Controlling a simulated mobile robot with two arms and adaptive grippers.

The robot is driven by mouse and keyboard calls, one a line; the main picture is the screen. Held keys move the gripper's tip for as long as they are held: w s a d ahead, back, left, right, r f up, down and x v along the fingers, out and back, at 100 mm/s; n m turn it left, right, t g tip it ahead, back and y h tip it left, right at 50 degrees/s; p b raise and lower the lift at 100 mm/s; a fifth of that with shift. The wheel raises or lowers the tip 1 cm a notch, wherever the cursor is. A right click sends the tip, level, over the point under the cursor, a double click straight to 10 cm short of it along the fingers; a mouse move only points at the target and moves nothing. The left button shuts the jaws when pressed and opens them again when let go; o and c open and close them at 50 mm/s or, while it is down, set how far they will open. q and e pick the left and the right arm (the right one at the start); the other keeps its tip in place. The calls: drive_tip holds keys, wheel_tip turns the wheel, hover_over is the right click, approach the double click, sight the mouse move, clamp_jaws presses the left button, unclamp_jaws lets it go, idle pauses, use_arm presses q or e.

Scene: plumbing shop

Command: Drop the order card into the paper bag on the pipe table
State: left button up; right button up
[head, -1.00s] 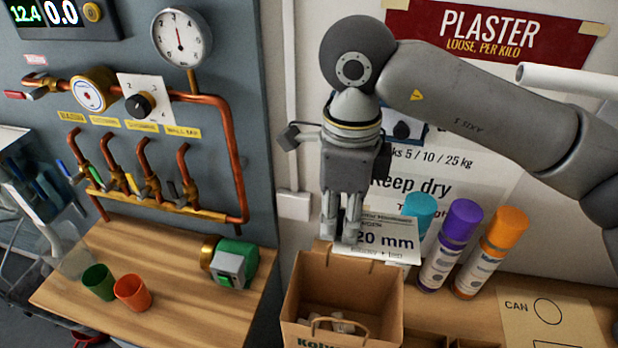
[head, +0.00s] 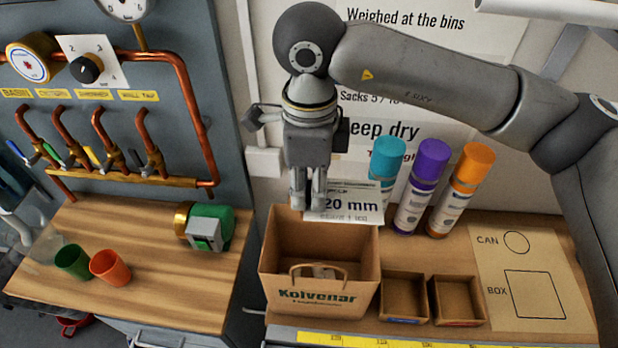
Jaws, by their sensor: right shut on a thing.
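The order card (head: 352,204) is white with "20 mm" printed on it. My right gripper (head: 308,207) points down with its fingers shut on the card's left part. The card hangs over the back rim of the paper bag. The brown paper bag (head: 320,293) stands open on the pipe table (head: 408,335), with "Kolvenar" on its front and a twisted handle. Some pale items lie inside it, partly hidden by the handle and front wall. My left gripper is not in view.
Teal (head: 387,160), purple (head: 415,190) and orange (head: 460,190) spray cans stand behind two small open boxes (head: 404,297), right of the bag. A marked board (head: 530,275) lies further right. A bench (head: 150,265) at left holds two cups and a green device.

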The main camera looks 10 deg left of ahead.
drive_tip(key=o, duration=0.5)
drive_tip(key=shift+c, duration=0.2)
drive_tip(key=shift+o, duration=2.3)
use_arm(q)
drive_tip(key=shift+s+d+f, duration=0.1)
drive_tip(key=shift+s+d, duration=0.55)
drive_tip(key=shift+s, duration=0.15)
use_arm(e)
wheel_tip(320, 180, up, 12)
